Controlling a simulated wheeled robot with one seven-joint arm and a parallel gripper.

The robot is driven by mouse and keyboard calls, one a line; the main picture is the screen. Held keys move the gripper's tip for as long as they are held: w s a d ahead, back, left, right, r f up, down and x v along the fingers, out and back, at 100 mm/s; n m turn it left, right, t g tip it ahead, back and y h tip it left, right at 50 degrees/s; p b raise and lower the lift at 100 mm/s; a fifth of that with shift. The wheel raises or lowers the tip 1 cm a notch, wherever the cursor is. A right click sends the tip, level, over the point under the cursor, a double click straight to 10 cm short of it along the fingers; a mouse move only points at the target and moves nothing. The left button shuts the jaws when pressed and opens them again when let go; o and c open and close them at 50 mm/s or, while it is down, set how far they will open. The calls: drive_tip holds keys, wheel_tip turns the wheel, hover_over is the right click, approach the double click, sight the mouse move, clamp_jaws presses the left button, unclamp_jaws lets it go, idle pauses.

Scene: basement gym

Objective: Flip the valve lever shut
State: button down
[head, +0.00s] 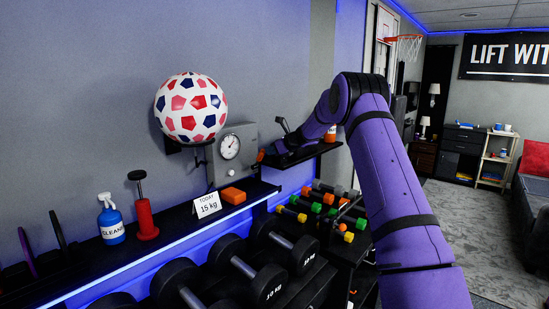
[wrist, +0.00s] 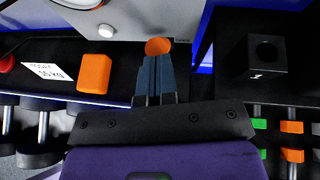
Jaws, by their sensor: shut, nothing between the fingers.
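A grey box with a round dial gauge (head: 239,160) is fixed to the wall; part of it also shows at the top of the wrist view (wrist: 150,14). An orange round end (wrist: 158,46), probably of the valve lever, shows just beyond my fingertips in the wrist view. In the head view a small orange piece (head: 260,156) shows at the box's right side. My gripper (wrist: 158,58) is shut and empty, its dark blue fingers together, pointing at the orange end. I cannot tell whether they touch. The rest of the lever is hidden.
An orange block (head: 233,195) and a "TODAY 15 kg" card (head: 206,205) stand on the black ledge below the box. A patterned ball (head: 191,108) sits on a bracket at upper left. Dumbbells (head: 262,283) fill the rack below. A dark shelf (head: 306,153) lies to the right.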

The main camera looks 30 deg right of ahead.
drive_tip(key=shift+w+a+r, duration=0.35)
drive_tip(key=shift+w+r, duration=0.25)
drive_tip(key=shift+w, duration=0.3)
drive_tip(key=shift+w+a+r, duration=0.3)
drive_tip(key=shift+w+r, duration=0.25)
drive_tip(key=shift+w, duration=0.3)
drive_tip(key=shift+s+d, duration=0.1)
